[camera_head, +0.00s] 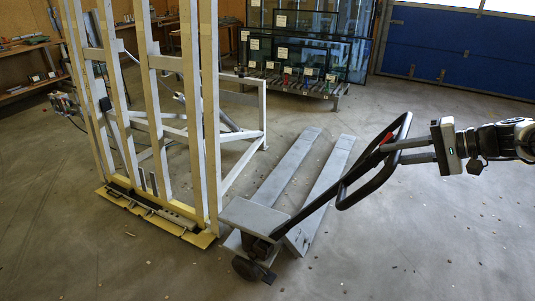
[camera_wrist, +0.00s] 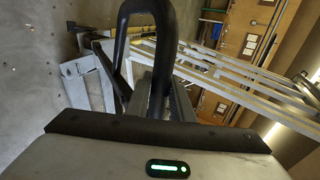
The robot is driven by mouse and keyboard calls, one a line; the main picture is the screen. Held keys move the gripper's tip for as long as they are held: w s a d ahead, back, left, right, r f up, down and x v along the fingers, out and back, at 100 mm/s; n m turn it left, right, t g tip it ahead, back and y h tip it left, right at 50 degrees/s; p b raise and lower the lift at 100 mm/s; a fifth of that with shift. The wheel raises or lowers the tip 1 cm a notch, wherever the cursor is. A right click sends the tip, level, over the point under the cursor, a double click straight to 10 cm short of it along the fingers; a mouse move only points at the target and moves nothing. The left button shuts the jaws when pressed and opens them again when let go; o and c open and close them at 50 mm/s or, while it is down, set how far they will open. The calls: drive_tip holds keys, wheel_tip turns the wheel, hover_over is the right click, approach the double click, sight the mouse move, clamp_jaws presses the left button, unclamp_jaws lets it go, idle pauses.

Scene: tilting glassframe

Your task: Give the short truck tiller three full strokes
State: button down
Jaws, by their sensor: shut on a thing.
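A grey pallet truck (camera_head: 255,216) stands on the floor in the head view, its two forks (camera_head: 330,175) pointing away. Its black tiller (camera_head: 310,209) leans up to the right and ends in a loop handle (camera_head: 347,199) with a small red part near the top. My gripper (camera_head: 388,150) comes in from the right and is shut on the right side of the loop, near its upper end. In the wrist view the black loop (camera_wrist: 165,40) rises in front of my gripper's housing; the grip point is partly hidden there.
A tall white and wooden frame (camera_head: 205,110) stands just left of the truck, on a yellow-edged base. A rack with glass panes (camera_head: 300,85) is behind, and a blue door (camera_head: 460,55) at the back right.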

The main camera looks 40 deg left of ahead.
drive_tip(key=d+f+b, duration=0.2)
drive_tip(key=d+f, duration=0.5)
drive_tip(key=d, duration=0.2)
drive_tip(key=shift+w+d+b, duration=0.15)
drive_tip(key=shift+d+b, duration=0.2)
drive_tip(key=shift+d, duration=0.05)
drive_tip(key=d+f+b, duration=0.3)
drive_tip(key=d+f, duration=0.5)
drive_tip(key=d, duration=0.1)
drive_tip(key=shift+w, duration=0.3)
drive_tip(key=shift+d, duration=0.1)
